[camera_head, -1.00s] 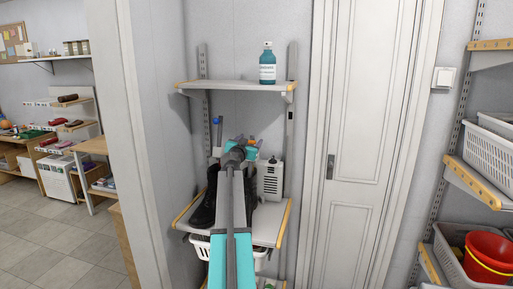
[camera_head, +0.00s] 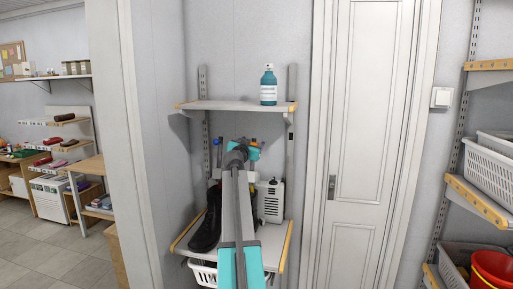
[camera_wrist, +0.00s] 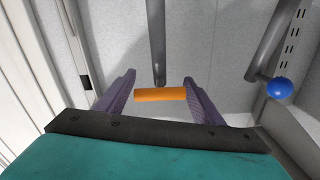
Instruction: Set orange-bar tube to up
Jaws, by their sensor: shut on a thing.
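The orange-bar tube shows in the wrist view as a grey tube (camera_wrist: 156,40) running down from the top edge, with an orange bar (camera_wrist: 160,95) across its lower end. My gripper (camera_wrist: 160,98) has its two purple fingers at either end of the bar and is shut on it. In the head view my gripper (camera_head: 251,149) reaches in below the upper shelf, and a small bit of orange shows by it. My arm hides most of the tube there. A second grey tube with a blue ball (camera_wrist: 280,88) is at the right in the wrist view.
A teal bottle (camera_head: 268,86) stands on the upper shelf (camera_head: 225,105) above my gripper. A black boot (camera_head: 207,220) and a white box-like device (camera_head: 270,201) stand on the lower shelf (camera_head: 205,256). A white door (camera_head: 375,130) is at the right.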

